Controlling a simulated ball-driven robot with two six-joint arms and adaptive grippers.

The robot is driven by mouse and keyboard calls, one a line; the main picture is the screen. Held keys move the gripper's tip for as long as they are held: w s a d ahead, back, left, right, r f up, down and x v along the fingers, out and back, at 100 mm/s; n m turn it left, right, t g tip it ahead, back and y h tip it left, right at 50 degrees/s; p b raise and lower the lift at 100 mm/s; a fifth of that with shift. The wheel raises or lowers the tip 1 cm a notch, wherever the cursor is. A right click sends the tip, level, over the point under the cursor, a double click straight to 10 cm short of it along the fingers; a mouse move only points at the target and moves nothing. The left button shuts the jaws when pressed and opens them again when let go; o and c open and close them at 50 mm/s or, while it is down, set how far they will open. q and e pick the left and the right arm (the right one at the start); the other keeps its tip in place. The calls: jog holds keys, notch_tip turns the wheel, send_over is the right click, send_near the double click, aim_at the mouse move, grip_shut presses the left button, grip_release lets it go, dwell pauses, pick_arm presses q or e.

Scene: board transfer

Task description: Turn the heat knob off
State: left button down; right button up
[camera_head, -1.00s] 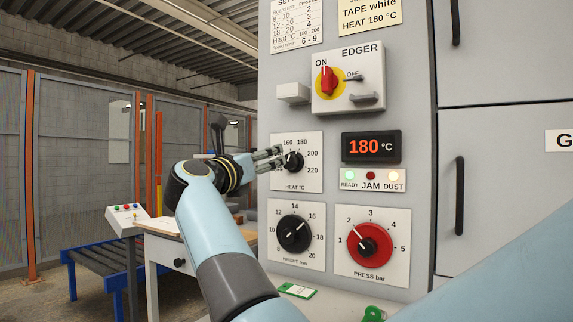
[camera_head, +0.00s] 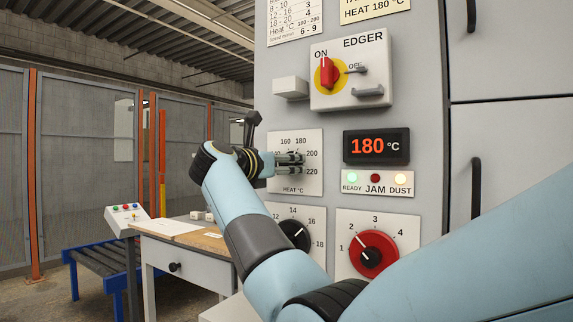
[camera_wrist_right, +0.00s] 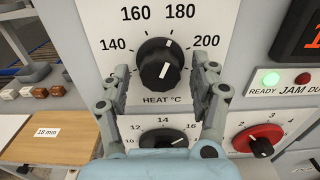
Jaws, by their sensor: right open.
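The black heat knob (camera_wrist_right: 158,62) sits on its white HEAT °C plate (camera_head: 313,140) on the grey machine front. In the right wrist view its white mark points up and slightly right, roughly towards 180. My right gripper (camera_wrist_right: 163,72) is open, with one finger on each side of the knob and a visible gap to it on both sides. In the head view the right gripper (camera_head: 290,161) covers most of the knob. The display (camera_head: 376,147) reads 180 °C. My left gripper is not in view.
The edger switch (camera_head: 330,73) is above, set towards ON. A black height dial (camera_head: 294,234) and a red pressure dial (camera_head: 374,254) are below. The ready lamp (camera_head: 352,178) glows green. A table (camera_head: 196,249) stands left of the machine.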

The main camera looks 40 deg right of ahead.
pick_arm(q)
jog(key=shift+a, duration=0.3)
pick_arm(e)
jog(key=shift+c, duration=0.4)
jog(key=c, duration=1.1)
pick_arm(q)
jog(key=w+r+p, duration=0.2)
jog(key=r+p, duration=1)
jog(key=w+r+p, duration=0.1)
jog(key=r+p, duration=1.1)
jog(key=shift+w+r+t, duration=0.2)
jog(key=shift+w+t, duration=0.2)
pick_arm(e)
jog(key=shift+o, duration=0.2)
jog(key=shift+s+r+n, duration=0.1)
jog(key=shift+r+n, duration=0.05)
jog(key=shift+n, duration=13.25)
pick_arm(q)
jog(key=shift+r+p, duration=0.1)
jog(key=shift+p, duration=0.2)
pick_arm(e)
jog(key=shift+n, duration=0.3)
jog(key=o, duration=1.1)
